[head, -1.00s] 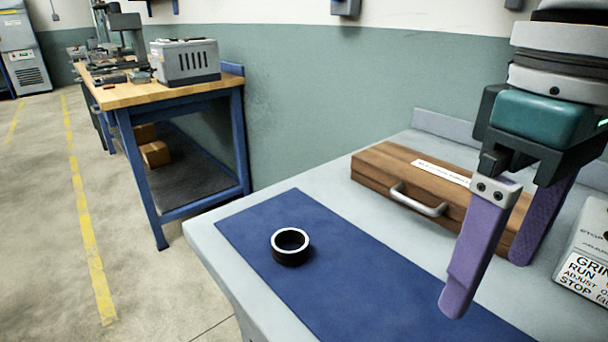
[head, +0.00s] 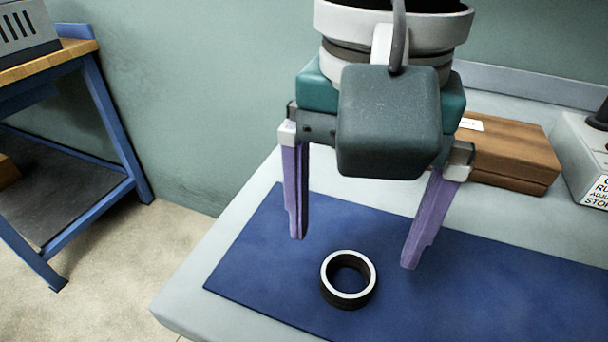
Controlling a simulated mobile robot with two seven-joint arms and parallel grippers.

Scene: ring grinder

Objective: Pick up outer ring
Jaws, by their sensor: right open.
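The outer ring (head: 332,295) is a short dark cylinder with a bright top rim. It lies flat on the blue mat (head: 470,300), near the mat's left part. My right gripper (head: 354,254) is open and empty, with its two purple fingers pointing down. In the picture the fingertips are above and to either side of the ring, apart from it. The exact height of the fingertips over the mat is hard to tell. My left gripper is not in view.
A wooden case (head: 510,160) lies at the back of the grey table (head: 190,285), partly behind my right gripper. A grey control box (head: 580,150) stands at the right edge. A blue-framed workbench (head: 110,120) stands at the left, across a floor gap.

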